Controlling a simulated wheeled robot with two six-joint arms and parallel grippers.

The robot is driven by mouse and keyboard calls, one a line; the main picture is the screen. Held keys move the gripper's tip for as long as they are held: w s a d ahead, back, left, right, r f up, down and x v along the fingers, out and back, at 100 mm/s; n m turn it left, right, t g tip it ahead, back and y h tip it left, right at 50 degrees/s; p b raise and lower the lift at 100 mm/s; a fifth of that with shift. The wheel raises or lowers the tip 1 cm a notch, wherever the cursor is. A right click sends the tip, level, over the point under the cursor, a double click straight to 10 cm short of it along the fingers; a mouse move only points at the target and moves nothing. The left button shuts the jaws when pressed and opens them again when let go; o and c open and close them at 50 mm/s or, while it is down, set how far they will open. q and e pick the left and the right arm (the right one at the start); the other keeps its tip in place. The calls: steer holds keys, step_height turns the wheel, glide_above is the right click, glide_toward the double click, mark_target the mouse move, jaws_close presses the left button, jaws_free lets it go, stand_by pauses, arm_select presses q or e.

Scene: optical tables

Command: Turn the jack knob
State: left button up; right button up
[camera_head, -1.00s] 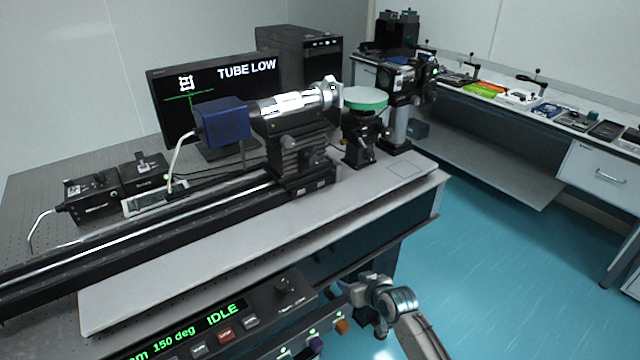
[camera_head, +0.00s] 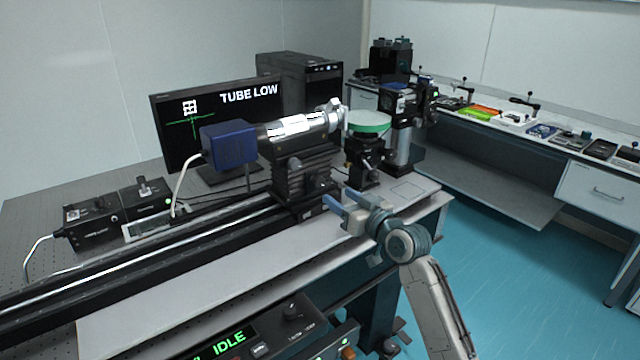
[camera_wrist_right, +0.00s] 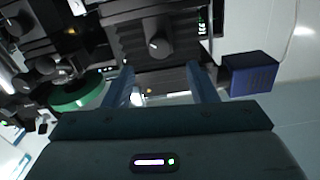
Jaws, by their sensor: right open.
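The black ribbed jack (camera_head: 290,172) stands on the rail under the silver tube (camera_head: 292,130) with the blue camera box (camera_head: 229,143). Its round dark knob (camera_wrist_right: 158,45) shows clearly in the right wrist view, ahead of the gap between my fingers. In the head view the knob (camera_head: 321,183) is small, on the jack's near face. My right gripper (camera_head: 340,198) is open and empty, its blue-grey fingers in front of the jack and apart from the knob. In the wrist view the right gripper (camera_wrist_right: 161,76) has a finger to each side. My left gripper is not in view.
The monitor (camera_head: 217,118) behind reads "TUBE LOW". A green-rimmed round stage (camera_head: 368,124) stands right of the jack. A control panel (camera_head: 290,310) showing "IDLE" is at the near edge. The light board (camera_head: 200,280) before the rail is mostly clear.

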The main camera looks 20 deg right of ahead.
mark_target(320, 184)
steer(key=p+x, duration=0.1)
steer(key=x, duration=0.6)
steer(key=shift+w+a, duration=0.15)
steer(key=shift+w, duration=0.2)
steer(key=shift+w+a+f+p, duration=0.1)
steer(key=shift+w+a+p, duration=0.15)
steer(key=shift+w, duration=0.4)
steer(key=c, duration=1)
steer(key=shift+o, duration=0.2)
steer(key=shift+m+p, duration=0.3)
